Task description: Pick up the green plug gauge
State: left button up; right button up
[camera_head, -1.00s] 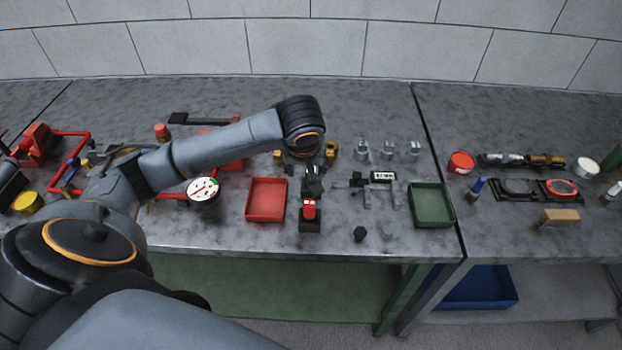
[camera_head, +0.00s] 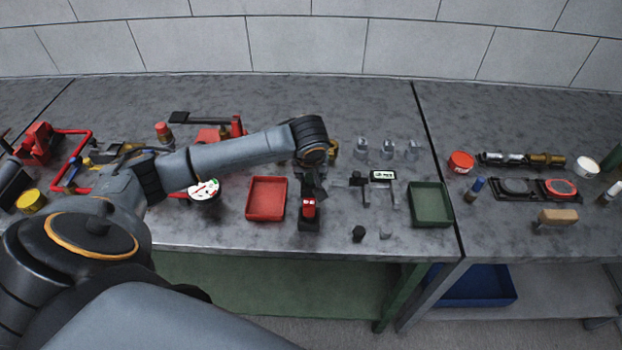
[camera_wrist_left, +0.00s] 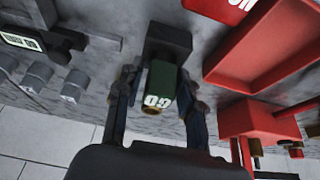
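The green plug gauge (camera_wrist_left: 162,82) shows in the left wrist view as a green block with white "GO" lettering, beside a black block (camera_wrist_left: 168,40). My left gripper (camera_wrist_left: 158,84) is open, with one finger on each side of the green gauge. A narrow gap shows on the left side; contact on the right is unclear. My right gripper is not in view.
A red tray (camera_head: 266,199) lies to the left and a green tray (camera_head: 431,204) to the right. A caliper-like tool with a display (camera_head: 382,176) lies between the stand and green tray. Several grey metal blocks (camera_head: 387,149) stand behind.

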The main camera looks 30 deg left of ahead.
pick_arm(q)
grip_shut()
